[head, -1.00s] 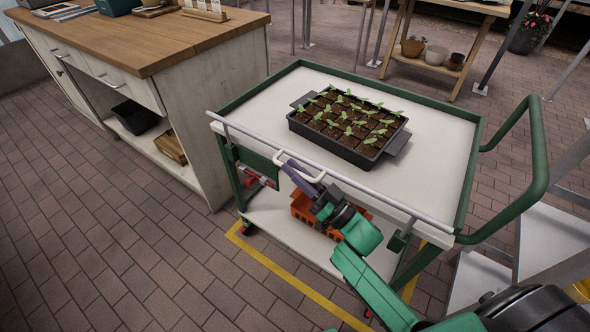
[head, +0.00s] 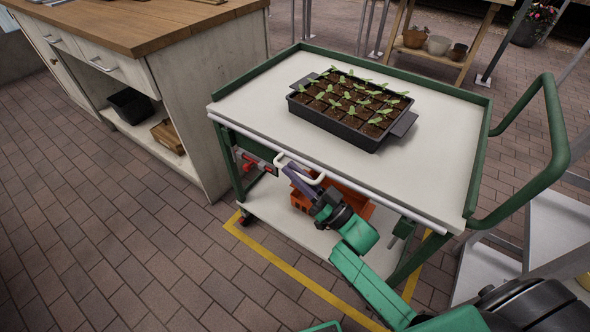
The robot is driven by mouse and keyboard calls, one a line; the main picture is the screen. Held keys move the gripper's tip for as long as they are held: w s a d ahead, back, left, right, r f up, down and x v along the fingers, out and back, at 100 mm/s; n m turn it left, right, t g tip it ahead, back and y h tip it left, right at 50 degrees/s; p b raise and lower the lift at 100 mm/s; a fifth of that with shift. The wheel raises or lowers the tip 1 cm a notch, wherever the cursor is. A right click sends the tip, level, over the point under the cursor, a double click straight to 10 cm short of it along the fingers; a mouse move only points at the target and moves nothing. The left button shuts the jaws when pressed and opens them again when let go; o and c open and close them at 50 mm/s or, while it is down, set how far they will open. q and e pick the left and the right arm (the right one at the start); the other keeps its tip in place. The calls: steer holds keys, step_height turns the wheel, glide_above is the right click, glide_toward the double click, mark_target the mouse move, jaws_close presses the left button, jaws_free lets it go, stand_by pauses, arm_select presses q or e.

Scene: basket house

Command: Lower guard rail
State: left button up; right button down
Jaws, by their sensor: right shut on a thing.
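The guard rail (head: 345,187) is a light grey bar along the near side of the green-framed cart (head: 478,165). It now lies along the near edge of the white cart top, about level with it. A cream loop handle (head: 300,170) hangs from the rail's left part. My right gripper (head: 291,169) is shut on this handle, its arm coming up from the lower right. The fingertips are partly hidden at the handle. My left gripper is not in view.
A black seedling tray (head: 340,132) sits on the cart top. An orange crate (head: 352,204) stands on the lower shelf, partly behind my right arm. A wooden-topped cabinet (head: 190,110) is at left; white steps (head: 555,235) stand at right. The brick floor at left is clear.

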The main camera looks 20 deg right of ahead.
steer(key=shift+f, duration=0.35)
steer(key=c, duration=1.2)
jaws_free()
steer(key=shift+o, duration=0.2)
steer(key=shift+r, duration=0.1)
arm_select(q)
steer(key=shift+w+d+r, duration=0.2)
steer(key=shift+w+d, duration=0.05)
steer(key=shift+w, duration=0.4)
arm_select(e)
steer(key=v, duration=1.4)
steer(key=shift+s, duration=0.3)
steer(key=shift+d, duration=0.1)
